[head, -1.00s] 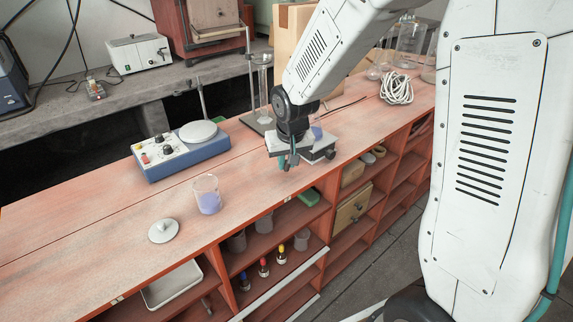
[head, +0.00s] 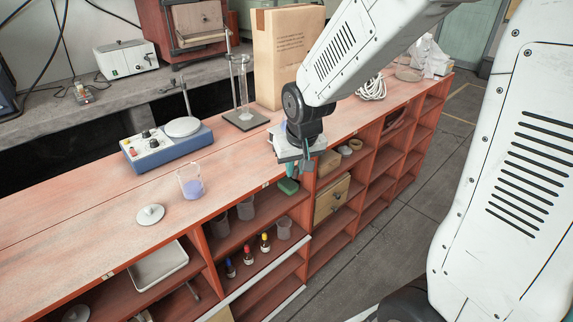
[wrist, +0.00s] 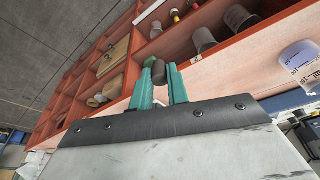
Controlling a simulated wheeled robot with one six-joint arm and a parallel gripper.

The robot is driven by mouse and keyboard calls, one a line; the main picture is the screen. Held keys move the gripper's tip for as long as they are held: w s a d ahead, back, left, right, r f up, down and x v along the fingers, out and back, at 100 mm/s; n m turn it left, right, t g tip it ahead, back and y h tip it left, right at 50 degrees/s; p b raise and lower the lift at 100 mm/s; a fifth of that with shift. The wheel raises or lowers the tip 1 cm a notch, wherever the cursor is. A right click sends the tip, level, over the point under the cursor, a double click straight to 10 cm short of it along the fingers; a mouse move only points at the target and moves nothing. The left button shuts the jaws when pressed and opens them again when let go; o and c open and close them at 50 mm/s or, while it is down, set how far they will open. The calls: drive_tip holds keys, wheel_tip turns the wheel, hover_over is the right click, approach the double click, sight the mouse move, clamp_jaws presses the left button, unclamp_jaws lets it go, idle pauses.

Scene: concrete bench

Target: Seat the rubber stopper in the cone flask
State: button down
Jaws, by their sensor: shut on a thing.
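My gripper (head: 299,168) hangs over the front edge of the red-brown bench, pointing down. In the wrist view its teal fingers (wrist: 159,78) are shut on a small dark grey-brown rubber stopper (wrist: 158,72), held between the tips and clear of any surface. In the head view the stopper cannot be made out. The cone flask is not clearly visible; my wrist and arm hide the bench top behind them.
A beaker with violet liquid (head: 190,184) and a white lid-like disc (head: 150,214) stand left on the bench. Behind are a blue stirrer (head: 165,150), a stand with a glass cylinder (head: 241,95) and a carton (head: 285,60). Bench top between beaker and gripper is clear.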

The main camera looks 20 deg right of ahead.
sight(295, 170)
drive_tip(key=shift+s+r, duration=0.15)
drive_tip(key=shift+s, duration=0.4)
drive_tip(key=shift+w+v, duration=0.15)
drive_tip(key=shift+v, duration=0.55)
drive_tip(key=shift+w+v, duration=0.15)
drive_tip(key=shift+v, duration=0.55)
drive_tip(key=shift+a, duration=0.15)
